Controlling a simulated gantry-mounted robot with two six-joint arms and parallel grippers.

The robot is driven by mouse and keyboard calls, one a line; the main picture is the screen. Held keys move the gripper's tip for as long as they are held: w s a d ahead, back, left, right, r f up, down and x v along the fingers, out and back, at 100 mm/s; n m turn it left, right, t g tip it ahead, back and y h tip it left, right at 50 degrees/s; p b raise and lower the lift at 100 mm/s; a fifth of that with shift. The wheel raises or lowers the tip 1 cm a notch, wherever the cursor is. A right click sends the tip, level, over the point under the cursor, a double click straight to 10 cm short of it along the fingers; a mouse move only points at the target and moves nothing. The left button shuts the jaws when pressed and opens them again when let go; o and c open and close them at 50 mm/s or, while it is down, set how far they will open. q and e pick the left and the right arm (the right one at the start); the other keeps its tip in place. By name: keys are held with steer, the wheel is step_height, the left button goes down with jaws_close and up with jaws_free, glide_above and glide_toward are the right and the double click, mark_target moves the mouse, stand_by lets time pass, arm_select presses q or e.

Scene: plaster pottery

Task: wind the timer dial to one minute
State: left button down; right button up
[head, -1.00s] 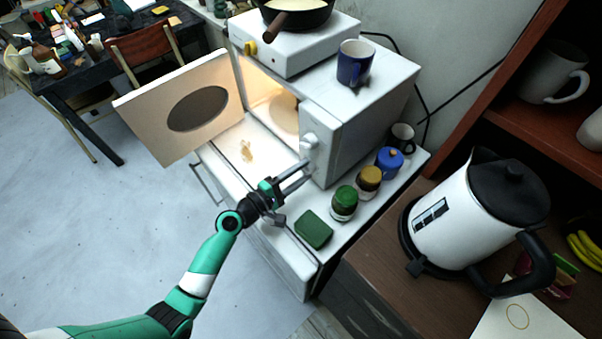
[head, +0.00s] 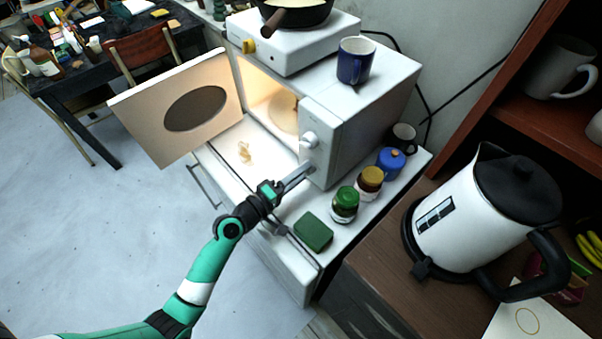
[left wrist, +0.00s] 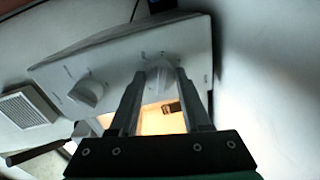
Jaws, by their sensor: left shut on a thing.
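The white microwave (head: 365,125) stands on a white cabinet with its door (head: 150,125) swung open to the left. Its front panel has two white dials. The upper dial (head: 309,140) is free; it also shows at left in the left wrist view (left wrist: 88,92). My left gripper (head: 307,170) is at the lower part of the panel. In the left wrist view the other dial, the timer dial (left wrist: 160,80), sits between my fingertips (left wrist: 160,73), which are shut on it. The fingers hide this dial in the head view. The panel marks are too small to read.
Green (head: 344,204), brown (head: 369,182) and blue (head: 390,162) jars and a green sponge (head: 313,232) lie close right of my gripper. A blue mug (head: 355,60) and a hotplate (head: 292,42) stand on the microwave. A kettle (head: 450,235) stands at right.

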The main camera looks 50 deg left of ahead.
arm_select(q)
steer(key=shift+c, duration=1.8)
jaws_free()
steer(key=s, duration=1.1)
steer(key=shift+s+r, duration=0.3)
steer(key=shift+r, duration=0.05)
steer(key=shift+a, duration=0.1)
